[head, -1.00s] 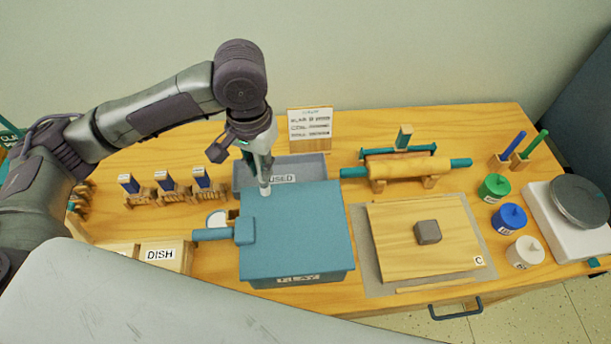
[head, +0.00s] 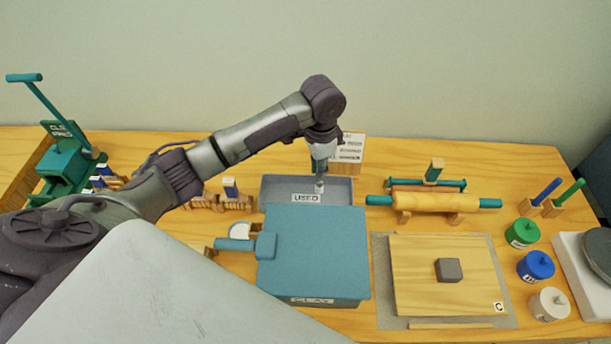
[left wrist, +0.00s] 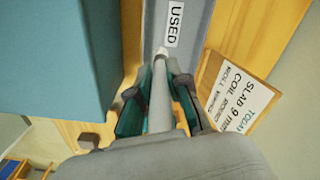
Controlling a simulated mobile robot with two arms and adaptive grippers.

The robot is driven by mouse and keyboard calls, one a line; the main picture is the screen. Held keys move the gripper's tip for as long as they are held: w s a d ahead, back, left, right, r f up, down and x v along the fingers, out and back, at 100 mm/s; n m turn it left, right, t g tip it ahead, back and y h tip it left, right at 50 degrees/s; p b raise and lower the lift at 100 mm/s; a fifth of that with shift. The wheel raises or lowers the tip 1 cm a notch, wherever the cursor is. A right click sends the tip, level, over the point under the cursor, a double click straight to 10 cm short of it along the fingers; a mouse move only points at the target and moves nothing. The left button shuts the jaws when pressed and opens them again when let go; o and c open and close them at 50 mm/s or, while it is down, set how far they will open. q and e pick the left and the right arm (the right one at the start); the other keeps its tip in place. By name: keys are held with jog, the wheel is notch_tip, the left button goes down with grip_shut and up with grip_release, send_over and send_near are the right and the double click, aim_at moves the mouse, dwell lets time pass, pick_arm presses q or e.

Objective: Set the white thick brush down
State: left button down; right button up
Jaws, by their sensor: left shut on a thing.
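My left gripper (head: 320,168) is shut on the white thick brush (head: 319,187), which points down with its pale tip lowest. The brush also shows between the fingers in the left wrist view (left wrist: 183,95). The gripper and brush are over the right part of the grey tray labelled USED (head: 275,189). The tray also shows in the left wrist view (left wrist: 197,22). I cannot tell whether the brush tip touches the tray floor. My right gripper is not in view.
The blue-lidded clay box (head: 315,250) stands just in front of the tray. A sign card (head: 351,147) stands behind it at the right. A rolling pin on a stand (head: 435,201) lies to the right, with a board (head: 445,290) in front. Brush holders (head: 232,196) stand at the left.

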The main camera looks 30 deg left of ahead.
pick_arm(q)
jog(key=shift+w+a+f+p, duration=0.1)
jog(key=shift+a+f+p, duration=0.15)
jog(key=shift+a+f, duration=0.6)
jog(key=shift+w+a+f+p, duration=0.15)
jog(key=shift+a+f, duration=0.25)
jog(key=shift+f, duration=0.9)
jog(key=shift+a+f+p, duration=0.3)
jog(key=shift+a+f, duration=0.35)
jog(key=shift+f, duration=0.4)
jog(key=shift+f, duration=0.15)
jog(key=c, duration=1.1)
grip_release()
notch_tip(320, 180, up, 12)
jog(key=shift+r+b, duration=0.2)
jog(key=shift+b, duration=0.5)
